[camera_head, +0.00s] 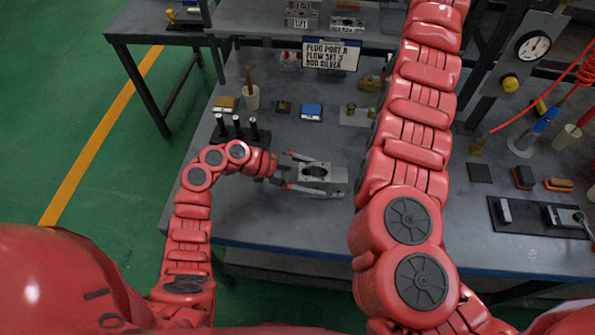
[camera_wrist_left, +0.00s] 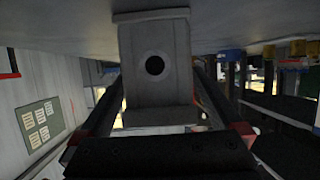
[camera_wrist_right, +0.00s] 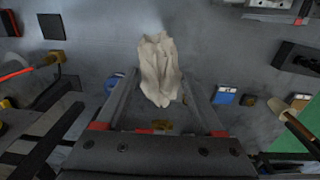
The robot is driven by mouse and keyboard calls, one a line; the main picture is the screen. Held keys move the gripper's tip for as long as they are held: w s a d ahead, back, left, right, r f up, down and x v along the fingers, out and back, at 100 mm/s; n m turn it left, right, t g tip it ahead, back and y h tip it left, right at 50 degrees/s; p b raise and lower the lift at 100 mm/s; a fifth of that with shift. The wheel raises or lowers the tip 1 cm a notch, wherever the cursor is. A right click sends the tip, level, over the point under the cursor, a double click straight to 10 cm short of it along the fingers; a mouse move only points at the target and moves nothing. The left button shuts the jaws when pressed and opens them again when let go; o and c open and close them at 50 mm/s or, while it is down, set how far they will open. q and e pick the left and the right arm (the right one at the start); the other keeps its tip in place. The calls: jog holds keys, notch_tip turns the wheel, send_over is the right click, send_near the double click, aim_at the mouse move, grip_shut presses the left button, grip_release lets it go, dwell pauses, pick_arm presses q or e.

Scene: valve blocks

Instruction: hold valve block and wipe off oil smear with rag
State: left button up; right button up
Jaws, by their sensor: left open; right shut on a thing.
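The grey metal valve block (camera_head: 312,172) rests on the workbench, with a dark round opening on its top. My left gripper (camera_head: 318,178) is open, with one finger along each side of the block. In the left wrist view the block (camera_wrist_left: 155,65) fills the middle between the fingers, with a dark port facing the camera; contact cannot be told. In the right wrist view my right gripper (camera_wrist_right: 158,92) is shut on a crumpled off-white rag (camera_wrist_right: 158,65). My right arm hides this gripper and rag in the head view. I cannot make out an oil smear.
Several black posts (camera_head: 236,128) stand just left of the block. A blue box (camera_head: 311,111) and a sign (camera_head: 331,55) are behind it. A pressure gauge (camera_head: 533,46) and a dark tray (camera_head: 535,217) are at the right. Bench in front of the block is clear.

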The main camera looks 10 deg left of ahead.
pick_arm(q)
jog(key=shift+x, duration=0.95)
jog(key=shift+c, duration=0.2)
grip_shut()
